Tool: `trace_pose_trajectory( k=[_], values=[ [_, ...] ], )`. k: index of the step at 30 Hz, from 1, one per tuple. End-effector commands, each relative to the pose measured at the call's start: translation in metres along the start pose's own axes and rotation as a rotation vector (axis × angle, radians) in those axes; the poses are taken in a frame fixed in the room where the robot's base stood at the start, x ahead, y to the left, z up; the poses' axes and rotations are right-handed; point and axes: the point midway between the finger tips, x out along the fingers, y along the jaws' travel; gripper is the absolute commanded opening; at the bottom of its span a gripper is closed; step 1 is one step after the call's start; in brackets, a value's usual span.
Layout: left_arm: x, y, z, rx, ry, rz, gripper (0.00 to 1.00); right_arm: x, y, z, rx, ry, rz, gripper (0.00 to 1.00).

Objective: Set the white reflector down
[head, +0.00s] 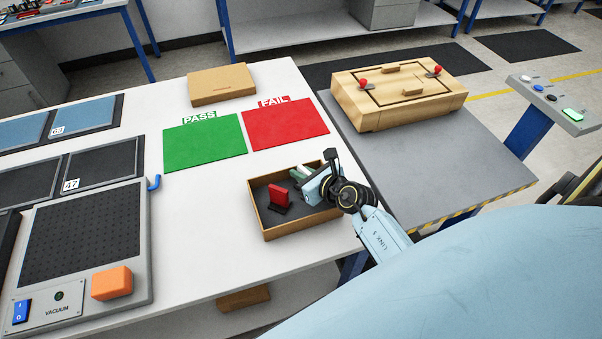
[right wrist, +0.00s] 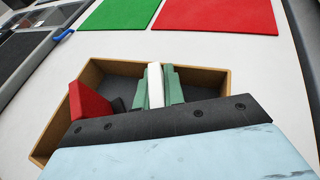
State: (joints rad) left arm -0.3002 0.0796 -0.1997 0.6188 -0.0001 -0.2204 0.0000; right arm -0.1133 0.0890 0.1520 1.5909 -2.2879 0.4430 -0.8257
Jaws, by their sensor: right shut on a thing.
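The white reflector (right wrist: 155,84) is a pale upright bar held between the greenish fingers of my right gripper (right wrist: 157,90) in the right wrist view. In the head view my right gripper (head: 304,173) reaches over the back right of a shallow wooden tray (head: 285,233) with a dark floor. A red reflector (head: 279,197) stands in the left part of the tray and also shows in the right wrist view (right wrist: 90,101). The gripper body hides the lower end of the white reflector, so contact with the tray floor cannot be told. My left gripper is out of view.
A green PASS mat (head: 205,144) and a red FAIL mat (head: 286,123) lie behind the tray. A cardboard box (head: 221,84) is farther back. A vacuum plate (head: 85,235) with an orange block (head: 111,283) is at left. A wooden fixture (head: 400,88) stands right.

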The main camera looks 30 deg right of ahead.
Motion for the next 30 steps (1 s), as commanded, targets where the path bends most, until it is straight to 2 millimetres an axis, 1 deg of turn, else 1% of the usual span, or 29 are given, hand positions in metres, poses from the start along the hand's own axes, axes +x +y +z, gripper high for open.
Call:
trace_pose_trajectory(
  k=[5, 6, 7, 8, 15, 18, 20, 23, 30],
  values=[
    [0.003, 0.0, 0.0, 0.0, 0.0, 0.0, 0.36, 0.002, 0.0, -0.004, 0.001, 0.0, 0.0, 0.0],
    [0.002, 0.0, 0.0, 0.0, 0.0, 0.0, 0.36, 0.002, 0.0, -0.004, 0.001, 0.001, 0.0, 0.14],
    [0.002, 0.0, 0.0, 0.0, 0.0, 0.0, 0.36, 0.001, 0.0, -0.004, 0.001, 0.001, 0.0, 0.18],
    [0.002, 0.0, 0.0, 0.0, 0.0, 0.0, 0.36, 0.001, 0.0, -0.004, 0.001, 0.001, 0.0, 0.2],
    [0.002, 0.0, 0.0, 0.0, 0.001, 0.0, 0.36, 0.001, 0.0, -0.003, 0.001, 0.001, 0.0, 0.2],
    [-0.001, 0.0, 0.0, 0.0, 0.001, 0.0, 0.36, -0.001, 0.0, 0.002, 0.001, 0.0, 0.0, 0.2],
    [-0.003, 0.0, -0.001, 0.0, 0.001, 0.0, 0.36, -0.007, 0.0, 0.0, 0.001, 0.002, 0.0, 0.2],
    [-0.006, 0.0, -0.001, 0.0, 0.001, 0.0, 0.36, -0.023, 0.0, 0.0, 0.001, 0.003, 0.0, 0.2],
    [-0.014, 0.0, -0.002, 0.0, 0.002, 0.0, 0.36, -0.075, 0.0, 0.0, 0.001, 0.002, 0.0, 0.2]
  ],
)
